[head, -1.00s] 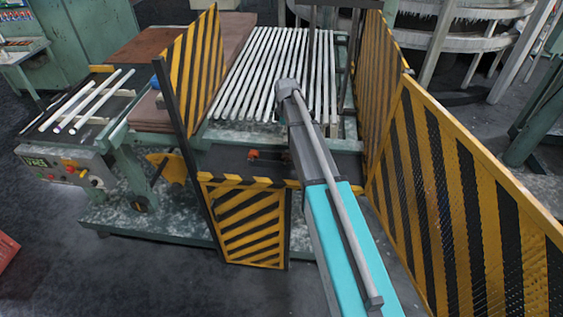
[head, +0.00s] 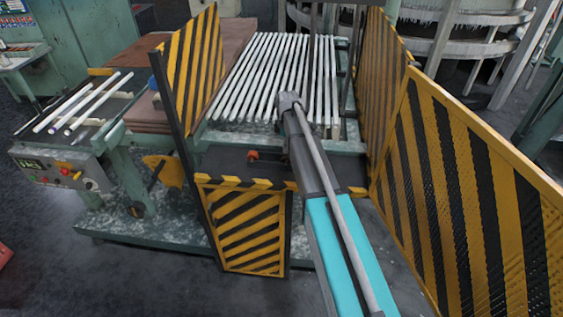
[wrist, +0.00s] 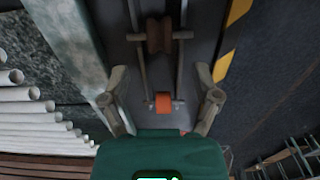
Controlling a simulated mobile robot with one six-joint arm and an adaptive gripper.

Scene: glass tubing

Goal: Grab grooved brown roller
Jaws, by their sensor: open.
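The grooved brown roller (wrist: 159,36) shows at the top middle of the wrist view. It sits on a crosswise axle between two thin metal rails. My gripper (wrist: 160,80) is open in the wrist view, with its two fingers spread and nothing between them gripped. The roller lies ahead of the fingertips, roughly centred between them. A smaller orange roller (wrist: 163,103) lies between the fingers lower in the picture, and I cannot tell how far below. In the head view my arm hides the gripper, and I cannot make out the brown roller.
White tubes (head: 275,75) lie in a row on the machine, also at left in the wrist view (wrist: 30,107). Yellow-black striped guards stand left (head: 188,80) and right (head: 460,165). A low striped panel (head: 243,228) is in front. A control box (head: 60,168) stands at left.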

